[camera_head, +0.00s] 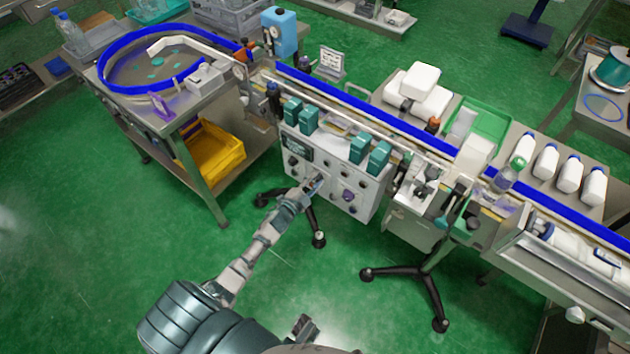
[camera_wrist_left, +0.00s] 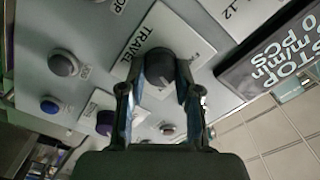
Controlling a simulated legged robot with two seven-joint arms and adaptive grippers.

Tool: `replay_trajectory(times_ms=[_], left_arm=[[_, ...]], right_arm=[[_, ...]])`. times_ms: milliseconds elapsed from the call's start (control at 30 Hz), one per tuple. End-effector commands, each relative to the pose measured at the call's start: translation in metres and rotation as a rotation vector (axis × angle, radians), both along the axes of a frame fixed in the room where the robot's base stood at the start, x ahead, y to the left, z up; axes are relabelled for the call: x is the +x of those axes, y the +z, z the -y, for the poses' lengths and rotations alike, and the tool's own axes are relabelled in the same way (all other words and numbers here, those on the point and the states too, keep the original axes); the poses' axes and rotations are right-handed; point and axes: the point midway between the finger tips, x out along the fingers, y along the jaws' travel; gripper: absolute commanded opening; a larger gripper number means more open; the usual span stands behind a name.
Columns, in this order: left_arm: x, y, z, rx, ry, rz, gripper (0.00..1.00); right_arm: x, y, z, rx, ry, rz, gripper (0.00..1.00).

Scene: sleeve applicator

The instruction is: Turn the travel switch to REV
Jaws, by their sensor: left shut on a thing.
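The travel switch (camera_wrist_left: 160,66) is a dark round knob on a light plate marked TRAVEL, upside down or slanted in the left wrist view. My left gripper (camera_wrist_left: 158,84) has a finger on each side of the knob and is shut on it. In the head view, my left gripper (camera_head: 313,183) is at the front of the white control panel (camera_head: 368,205), and it hides the knob. The plate's position words are too small to read, so I cannot tell where the knob points. A dark part at the bottom of the head view may be my right gripper (camera_head: 303,328).
Beside the switch are a grey knob (camera_wrist_left: 64,64), a blue button (camera_wrist_left: 50,107), a purple knob (camera_wrist_left: 105,122) and a display (camera_wrist_left: 280,55) reading STOP. The blue-edged conveyor (camera_head: 370,112) runs behind the panel. Black stand legs (camera_head: 318,238) are below; green floor is open in front.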

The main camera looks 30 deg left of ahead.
Motion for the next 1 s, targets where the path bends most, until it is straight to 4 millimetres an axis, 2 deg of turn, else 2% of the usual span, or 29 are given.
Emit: replay_trajectory(times_ms=[33, 500, 1000], left_arm=[[-0.002, -0.008, 0.000, 0.041, 0.004, -0.012, 0.00], [-0.003, -0.009, 0.000, 0.399, 0.002, 0.015, 0.00], [-0.003, -0.009, 0.000, 0.521, 0.001, 0.025, 0.00]], right_arm=[[-0.002, 0.002, 0.000, 0.000, 0.001, 0.001, 0.40], [-0.004, 0.029, 0.006, -0.010, 0.004, 0.011, 0.40], [-0.012, 0.042, 0.004, -0.002, -0.003, 0.008, 0.40]])
